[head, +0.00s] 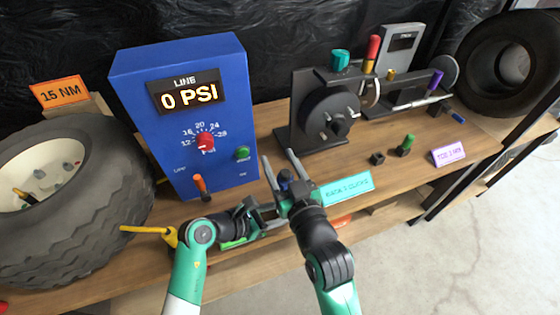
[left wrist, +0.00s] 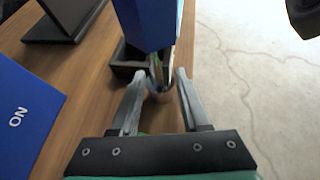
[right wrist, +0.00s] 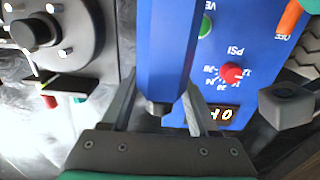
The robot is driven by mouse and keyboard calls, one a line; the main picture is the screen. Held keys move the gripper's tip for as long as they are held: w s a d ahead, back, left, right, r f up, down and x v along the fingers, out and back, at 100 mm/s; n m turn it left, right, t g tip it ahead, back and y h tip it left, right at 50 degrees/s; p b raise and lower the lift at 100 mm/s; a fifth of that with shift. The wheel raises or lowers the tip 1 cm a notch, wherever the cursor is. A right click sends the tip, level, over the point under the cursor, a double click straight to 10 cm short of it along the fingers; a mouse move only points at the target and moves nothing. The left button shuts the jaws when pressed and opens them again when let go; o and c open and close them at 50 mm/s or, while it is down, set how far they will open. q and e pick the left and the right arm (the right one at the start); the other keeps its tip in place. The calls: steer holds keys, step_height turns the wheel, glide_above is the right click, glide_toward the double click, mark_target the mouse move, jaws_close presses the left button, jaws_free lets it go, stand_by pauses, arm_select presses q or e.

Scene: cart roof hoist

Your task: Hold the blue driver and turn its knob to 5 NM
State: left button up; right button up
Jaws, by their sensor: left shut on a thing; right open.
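The blue driver (left wrist: 150,18) is a faceted blue bar. Its lower end, with a metallic part, sits between the fingertips of my left gripper (left wrist: 160,74), which is shut on it. In the right wrist view the blue body (right wrist: 165,45) ends in a short dark tip between the fingers of my right gripper (right wrist: 157,100). That gripper is open, its fingers apart on both sides. The torque scale and the knob's setting cannot be read.
A blue panel (head: 130,100) reading 0 PSI stands behind the grippers, with a red knob (head: 206,141) and a green button. A black wheel fixture (head: 330,112) stands right of it. An orange 15 NM card (head: 60,92) and a large tire (head: 110,165) are left. A teal card lies right.

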jaws_close()
steer(key=shift+y, duration=0.3)
steer(key=shift+a+f+n+g+y, duration=0.15)
steer(key=shift+n+g+y, duration=0.55)
steer(key=shift+n+y, duration=0.35)
steer(key=shift+s+a+n+g+y, duration=0.1)
steer(key=shift+s+n+g+y, duration=0.05)
steer(key=shift+n+g+y, duration=0.3)
steer(key=shift+s+a+n+g+y, duration=0.1)
steer(key=shift+n+g+y, duration=0.1)
steer(key=shift+y, duration=0.3)
jaws_free()
